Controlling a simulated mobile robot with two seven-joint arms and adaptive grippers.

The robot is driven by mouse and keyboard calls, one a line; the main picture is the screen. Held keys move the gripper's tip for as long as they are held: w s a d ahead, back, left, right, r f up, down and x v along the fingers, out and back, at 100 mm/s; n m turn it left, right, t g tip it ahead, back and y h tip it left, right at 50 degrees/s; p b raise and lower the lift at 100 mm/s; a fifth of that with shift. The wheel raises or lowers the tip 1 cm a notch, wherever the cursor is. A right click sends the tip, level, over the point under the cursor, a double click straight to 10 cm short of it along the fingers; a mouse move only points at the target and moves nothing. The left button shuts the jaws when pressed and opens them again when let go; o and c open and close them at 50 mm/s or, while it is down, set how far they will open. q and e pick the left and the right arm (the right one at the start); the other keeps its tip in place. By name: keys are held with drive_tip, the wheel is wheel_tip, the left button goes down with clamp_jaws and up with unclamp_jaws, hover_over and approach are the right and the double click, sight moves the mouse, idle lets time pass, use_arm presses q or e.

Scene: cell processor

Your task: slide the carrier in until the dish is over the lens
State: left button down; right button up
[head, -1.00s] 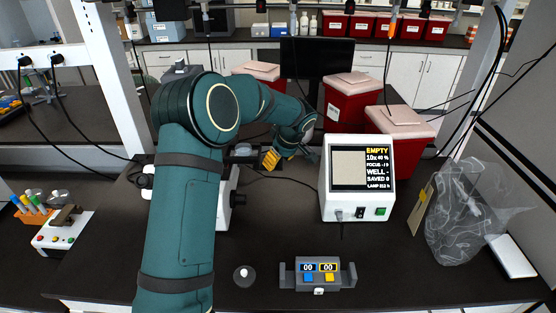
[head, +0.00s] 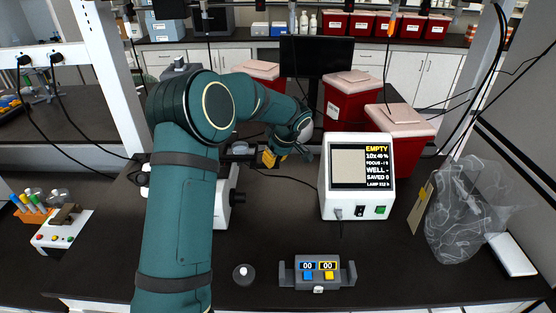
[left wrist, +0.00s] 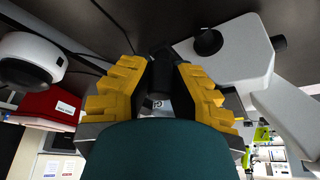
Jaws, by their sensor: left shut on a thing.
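My left gripper (head: 268,158) reaches from the left to the right side of the white microscope (head: 226,202), which my arm partly hides. A small grey piece (head: 240,151), seemingly the carrier or stage part, shows just left of the fingers. In the left wrist view, the yellow-padded fingers (left wrist: 160,88) are shut on a dark part between them, apparently the carrier's handle. The white microscope body (left wrist: 232,52) stands close by on the right there. I cannot make out the dish or lens clearly. My right gripper is not in view.
A white display box (head: 357,215) reads EMPTY and WELL -. A grey two-button counter (head: 318,285) and a small round bottle (head: 243,275) stand in front. Red bins (head: 352,106) stand behind. A clear bag (head: 468,215) is at right. A cable crosses behind the display.

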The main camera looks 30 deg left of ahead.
use_arm(q)
drive_tip(key=s+a+b, duration=0.1)
drive_tip(key=s+a, duration=0.1)
drive_tip(key=a, duration=0.2)
drive_tip(key=s+a+b, duration=0.1)
drive_tip(key=s+a, duration=0.2)
drive_tip(key=s+a+b, duration=0.1)
drive_tip(key=s+a, duration=0.1)
drive_tip(key=a, duration=0.2)
drive_tip(key=shift+s+a+f+b, duration=0.15)
drive_tip(key=shift+a+b, duration=0.2)
drive_tip(key=c, duration=0.9)
unclamp_jaws()
drive_tip(key=shift+o, duration=0.2)
wheel_tip(320, 180, up, 11)
hover_over(228, 165)
drive_tip(key=s+d, duration=0.1)
drive_tip(key=d, duration=0.5)
drive_tip(key=shift+s+a, duration=0.1)
drive_tip(key=shift+s, duration=0.05)
